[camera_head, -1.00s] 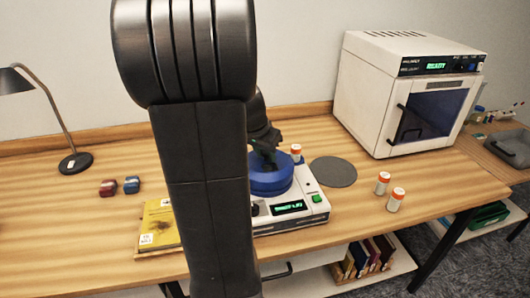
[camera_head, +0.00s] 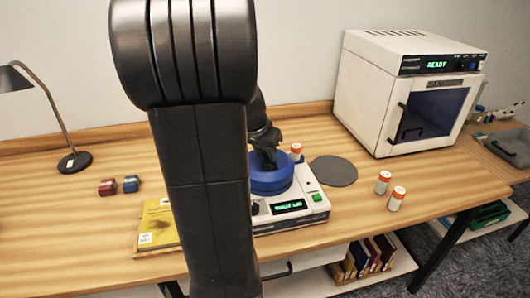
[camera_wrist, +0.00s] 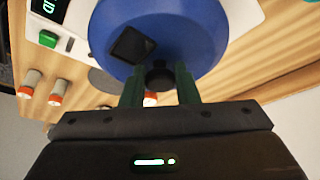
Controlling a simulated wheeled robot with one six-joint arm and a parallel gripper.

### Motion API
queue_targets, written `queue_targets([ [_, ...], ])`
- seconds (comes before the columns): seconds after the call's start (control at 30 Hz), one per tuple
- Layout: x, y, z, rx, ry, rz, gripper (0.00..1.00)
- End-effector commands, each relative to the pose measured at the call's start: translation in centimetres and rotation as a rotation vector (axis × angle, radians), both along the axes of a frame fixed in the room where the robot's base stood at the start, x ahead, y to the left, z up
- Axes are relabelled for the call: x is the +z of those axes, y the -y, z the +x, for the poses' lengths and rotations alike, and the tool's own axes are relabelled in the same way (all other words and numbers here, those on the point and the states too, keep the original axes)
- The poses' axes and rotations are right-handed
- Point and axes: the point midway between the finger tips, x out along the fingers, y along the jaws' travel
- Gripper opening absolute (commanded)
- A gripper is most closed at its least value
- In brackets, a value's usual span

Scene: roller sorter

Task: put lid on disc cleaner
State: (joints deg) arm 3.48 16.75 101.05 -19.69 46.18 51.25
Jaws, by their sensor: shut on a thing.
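The blue lid (camera_head: 271,184) is on top of the white disc cleaner (camera_head: 308,203), which has a lit green display and a green button. In the wrist view the round blue lid (camera_wrist: 195,25) fills the top middle, with a dark square patch on it and a dark knob (camera_wrist: 159,76). My gripper (camera_wrist: 159,84) is shut on this knob, its two green fingers on either side. In the head view my gripper (camera_head: 268,158) is above the lid, partly behind my arm. The arm hides the left part of the cleaner.
A grey round mat (camera_head: 334,171) lies right of the cleaner. Orange-capped bottles (camera_head: 396,199) stand nearby, one behind the lid. A white oven-like machine (camera_head: 410,90) stands at back right. A yellow book (camera_head: 157,223), red and blue blocks (camera_head: 131,184) and a lamp (camera_head: 75,162) are at left.

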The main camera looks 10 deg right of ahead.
Motion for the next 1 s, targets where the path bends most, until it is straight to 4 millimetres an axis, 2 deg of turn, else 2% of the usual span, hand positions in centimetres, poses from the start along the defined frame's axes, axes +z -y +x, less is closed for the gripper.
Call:
queue_targets([
  [0.33, 0.03, 0.00, 0.00, 0.000, 0.000, 0.000, 0.03],
  [0.37, 0.03, 0.00, 0.00, 0.000, 0.000, 0.000, 0.30],
  [0.47, 0.02, 0.00, 0.00, 0.000, 0.000, 0.000, 0.49],
  [0.5, 0.02, 0.00, 0.00, 0.000, 0.000, 0.000, 0.53],
  [0.7, 0.00, 0.00, -0.01, 0.000, 0.000, 0.000, 0.55],
  [0.8, -0.01, -0.01, -0.02, 0.000, 0.000, 0.000, 0.75],
  [1.0, 0.00, 0.00, -0.01, 0.000, 0.000, 0.000, 0.75],
])
